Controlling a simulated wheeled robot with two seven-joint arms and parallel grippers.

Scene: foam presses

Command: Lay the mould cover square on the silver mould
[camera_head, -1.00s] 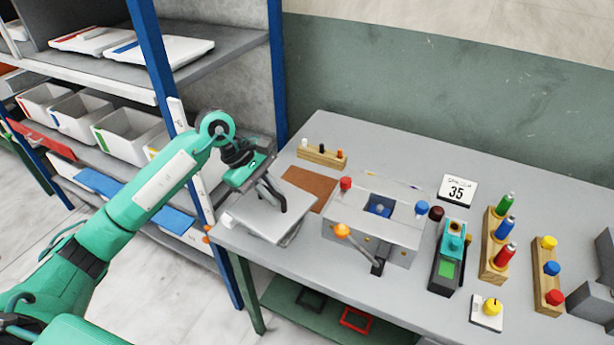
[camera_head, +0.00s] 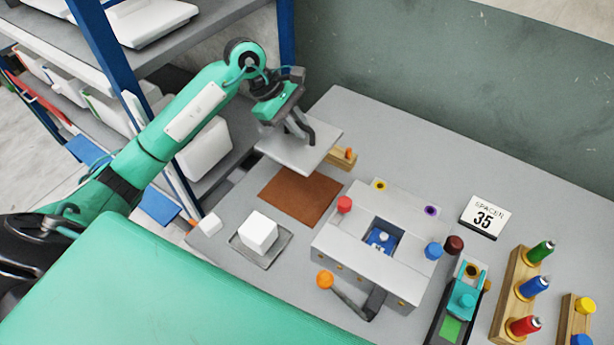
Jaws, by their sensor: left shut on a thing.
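My left gripper (camera_head: 304,132) is shut on the mould cover (camera_head: 284,150), a flat light-grey plate. It holds the plate by its top, apparently above the table near the back left edge, behind the brown mat. The silver mould (camera_head: 283,248) appears to be the shallow grey tray at the table's front left. A white block (camera_head: 258,232) stands in it, its top uncovered. The cover is clear of the mould, farther back. My right gripper is not in view.
The brown mat (camera_head: 300,194) lies bare between cover and mould. A wooden peg block (camera_head: 343,160) is partly hidden behind the cover. A grey press box (camera_head: 345,240) with an orange-knobbed lever (camera_head: 347,298) stands right of the mould. Shelves rise at the left.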

